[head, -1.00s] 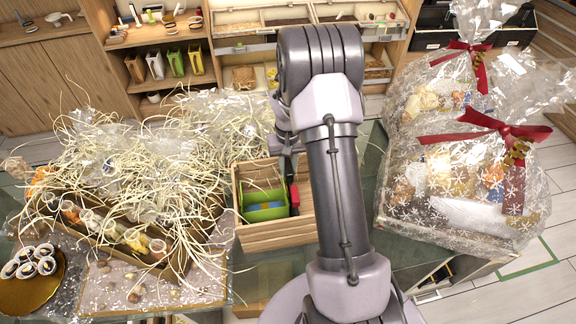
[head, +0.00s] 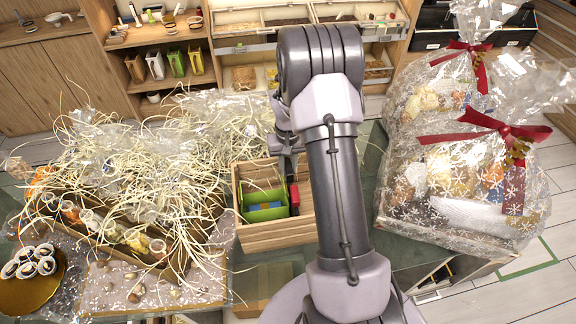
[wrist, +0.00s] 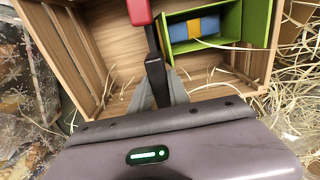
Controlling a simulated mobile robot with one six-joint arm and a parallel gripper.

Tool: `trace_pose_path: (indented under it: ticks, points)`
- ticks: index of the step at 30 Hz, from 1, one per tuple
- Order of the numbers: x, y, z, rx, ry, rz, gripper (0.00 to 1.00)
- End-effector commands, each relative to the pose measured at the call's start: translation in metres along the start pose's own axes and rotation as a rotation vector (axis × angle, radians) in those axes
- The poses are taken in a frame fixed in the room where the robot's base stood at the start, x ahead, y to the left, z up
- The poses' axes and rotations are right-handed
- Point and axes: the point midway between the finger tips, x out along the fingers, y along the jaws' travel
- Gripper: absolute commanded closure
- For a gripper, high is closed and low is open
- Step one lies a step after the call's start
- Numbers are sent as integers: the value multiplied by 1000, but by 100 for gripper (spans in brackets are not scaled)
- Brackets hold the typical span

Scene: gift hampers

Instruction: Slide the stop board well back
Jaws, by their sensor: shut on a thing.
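A light wooden crate (head: 275,236) stands on the glass-topped table, and it fills much of the wrist view (wrist: 108,70). A green box (head: 264,197) with blue and yellow contents stands inside; it also shows in the wrist view (wrist: 231,55). Right beside it is a narrow red piece (head: 294,195), seen at the top of the wrist view (wrist: 139,11). My gripper (wrist: 157,85) reaches into the crate and is shut at the dark stem running to this red piece. I cannot pick out a separate stop board; my arm covers the crate's right part.
A heap of pale straw and clear film (head: 150,165) lies close to the crate's left. Wrapped hampers with red bows (head: 460,185) stand to the right. Shelves (head: 160,45) line the back. Inside the crate, bare floor shows beside the stem.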

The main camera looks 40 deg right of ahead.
Motion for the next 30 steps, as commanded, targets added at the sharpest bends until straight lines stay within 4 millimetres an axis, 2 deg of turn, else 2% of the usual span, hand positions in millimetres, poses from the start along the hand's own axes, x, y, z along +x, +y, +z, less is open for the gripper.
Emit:
trace_pose_path:
  ticks: [8, 11, 16, 20, 29, 30]
  points:
    - [0, 1, 0, 1, 1, 0, 100]
    - [0, 14, -1, 3, 1, 0, 100]
    - [-1, 49, -1, 4, 3, 0, 100]
    - [-1, 65, -1, 1, 3, 0, 100]
    - [-1, 68, -1, -1, 2, 1, 100]
    - [-1, 68, -1, -1, 2, 1, 76]
